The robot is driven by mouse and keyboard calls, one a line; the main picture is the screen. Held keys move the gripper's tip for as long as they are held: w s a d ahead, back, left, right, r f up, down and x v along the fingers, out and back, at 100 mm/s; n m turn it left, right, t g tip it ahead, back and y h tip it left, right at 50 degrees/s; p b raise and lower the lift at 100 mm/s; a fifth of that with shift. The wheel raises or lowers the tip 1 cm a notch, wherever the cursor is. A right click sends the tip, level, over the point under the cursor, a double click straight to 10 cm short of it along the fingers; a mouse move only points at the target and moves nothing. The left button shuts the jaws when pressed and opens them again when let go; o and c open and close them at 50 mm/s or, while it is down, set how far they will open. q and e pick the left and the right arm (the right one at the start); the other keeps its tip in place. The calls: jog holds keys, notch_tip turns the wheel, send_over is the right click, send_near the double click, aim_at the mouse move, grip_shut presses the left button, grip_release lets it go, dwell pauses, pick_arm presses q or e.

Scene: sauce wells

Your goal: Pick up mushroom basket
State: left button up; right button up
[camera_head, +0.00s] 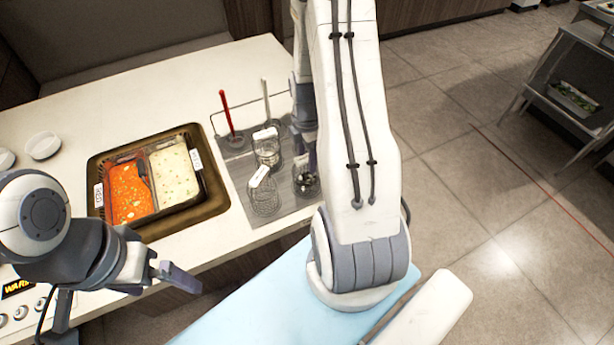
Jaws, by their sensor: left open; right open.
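A small wire basket with dark pieces in it, which look like mushrooms (306,185), stands at the right of a grey metal tray (236,155) on the counter. My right gripper (306,157) is open and points down just above this basket, partly hidden by my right arm. I cannot tell whether its fingers touch the basket's rim. Two more wire baskets stand on the tray: one at the back (267,150) and one at the front left (263,198), each with a white tag. My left gripper (178,277) is open and empty, off the counter's front edge.
A dark sauce well holds an orange-red sauce (131,192) and a cream sauce (174,174). A red-handled utensil (226,113) and a white-handled one (265,100) stand upright at the tray's back. The counter's back is clear.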

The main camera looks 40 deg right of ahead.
jog(key=shift+f, duration=0.25)
grip_shut()
jog(key=shift+r, duration=0.1)
